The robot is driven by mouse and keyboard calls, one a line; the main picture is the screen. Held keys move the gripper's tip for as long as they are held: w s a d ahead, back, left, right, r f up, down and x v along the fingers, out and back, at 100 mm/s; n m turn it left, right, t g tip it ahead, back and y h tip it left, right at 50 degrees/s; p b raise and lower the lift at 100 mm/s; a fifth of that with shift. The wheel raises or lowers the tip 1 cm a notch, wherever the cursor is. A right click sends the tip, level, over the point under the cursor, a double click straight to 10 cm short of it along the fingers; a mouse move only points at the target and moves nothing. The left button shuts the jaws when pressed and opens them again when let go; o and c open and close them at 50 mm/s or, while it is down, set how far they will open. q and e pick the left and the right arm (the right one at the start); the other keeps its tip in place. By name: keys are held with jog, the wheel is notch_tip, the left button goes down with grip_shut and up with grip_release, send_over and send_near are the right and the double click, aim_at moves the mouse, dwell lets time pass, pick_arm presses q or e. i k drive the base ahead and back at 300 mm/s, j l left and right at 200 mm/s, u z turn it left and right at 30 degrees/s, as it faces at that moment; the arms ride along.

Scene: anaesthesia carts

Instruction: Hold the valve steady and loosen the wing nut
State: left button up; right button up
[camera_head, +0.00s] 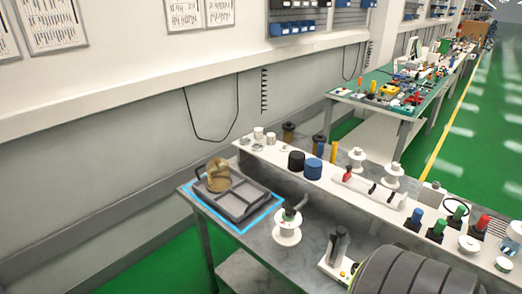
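A brass-brown, rounded object (217,174), which looks like the valve, sits in a dark grey tray (241,211) at the near left end of the bench. The tray lies within a bright blue outline on the grey bench top. The object is small in this view, and I cannot make out a wing nut on it. Neither of my grippers is in view, and nothing is seen touching the brass object.
A white spool (287,229) and a white-based device (338,260) stand right of the tray. A raised white shelf (270,158) behind holds jars and spools. A large grey ribbed shape (425,272) fills the bottom right. Bare bench top (315,225) lies between.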

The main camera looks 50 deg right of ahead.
aim_at(289, 210)
jog(key=i+z, duration=0.2)
jog(key=i, duration=0.4)
jog(key=i+j+z, duration=0.2)
jog(key=i, duration=0.4)
jog(key=i+j+z, duration=0.1)
jog(key=z, duration=0.3)
jog(key=i+j+z, duration=0.15)
jog(key=z, duration=0.3)
jog(key=i+j+z, duration=0.1)
jog(key=z, duration=0.3)
jog(key=j+z, duration=0.3)
jog(key=z, duration=0.15)
jog(key=i+j, duration=0.05)
